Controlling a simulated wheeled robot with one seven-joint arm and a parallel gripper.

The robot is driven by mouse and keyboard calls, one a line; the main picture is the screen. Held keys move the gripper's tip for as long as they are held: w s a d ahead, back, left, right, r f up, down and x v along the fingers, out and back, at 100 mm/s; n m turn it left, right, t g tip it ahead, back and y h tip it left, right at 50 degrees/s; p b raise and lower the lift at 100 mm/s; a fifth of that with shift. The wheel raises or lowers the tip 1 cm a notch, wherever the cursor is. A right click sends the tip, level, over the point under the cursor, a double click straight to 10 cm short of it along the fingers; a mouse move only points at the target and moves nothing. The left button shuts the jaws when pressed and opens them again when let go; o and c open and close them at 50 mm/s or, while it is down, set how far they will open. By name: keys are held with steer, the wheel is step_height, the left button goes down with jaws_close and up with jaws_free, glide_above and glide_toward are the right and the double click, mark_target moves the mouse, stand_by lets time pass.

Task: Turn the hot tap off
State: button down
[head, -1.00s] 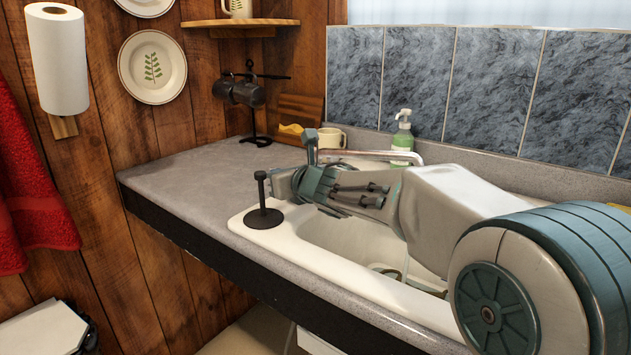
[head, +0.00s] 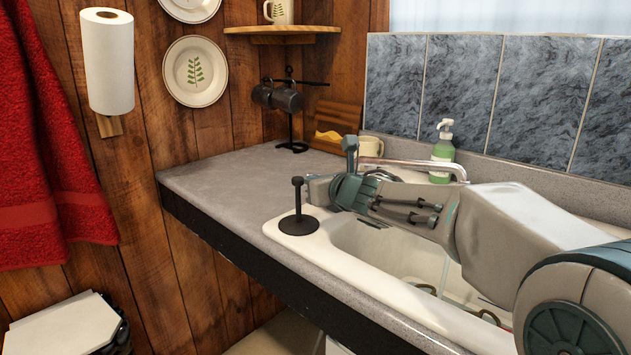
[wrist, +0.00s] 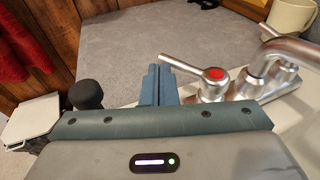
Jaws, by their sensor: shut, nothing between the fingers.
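The hot tap's silver lever, with a red dot on its hub (wrist: 213,75), shows in the wrist view and points up and left. The silver spout (wrist: 295,50) and part of a second handle lie to the right. In the head view my gripper (head: 350,145) is at the back left of the sink, beside the spout (head: 420,165). The hot lever is hidden there behind my arm.
The white sink (head: 370,270) holds some dishes. A black upright stand (head: 298,215) is on its left corner, close to my wrist. A soap bottle (head: 442,152) and a mug (head: 370,146) stand behind the tap. The grey counter (head: 225,185) left of the sink is mostly clear.

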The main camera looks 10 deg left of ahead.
steer(key=s+d+r+m+g+y+p, duration=0.25)
steer(key=s+d+m+p, duration=0.65)
steer(key=m+p, duration=0.55)
steer(key=shift+m+g+y, duration=0.35)
steer(key=shift+m+y, duration=0.1)
steer(key=shift+m, duration=0.5)
steer(key=x, duration=0.6)
steer(key=w+b+x, duration=0.1)
steer(key=x, duration=0.2)
steer(key=shift+w+d+f, duration=0.15)
steer(key=shift+w+f, duration=0.05)
steer(key=shift+f, duration=0.15)
steer(key=shift+w+f, duration=0.2)
steer(key=shift+w, duration=0.9)
steer(key=shift+w+a+f+p, duration=0.1)
steer(key=shift+w+a+p, duration=0.1)
steer(key=shift+w, duration=0.25)
steer(key=shift+w+a+f+p, duration=0.1)
steer(key=shift+w+p, duration=0.05)
steer(key=shift+w, duration=0.25)
steer(key=shift+f+b, duration=0.1)
steer(key=shift+b, duration=0.65)
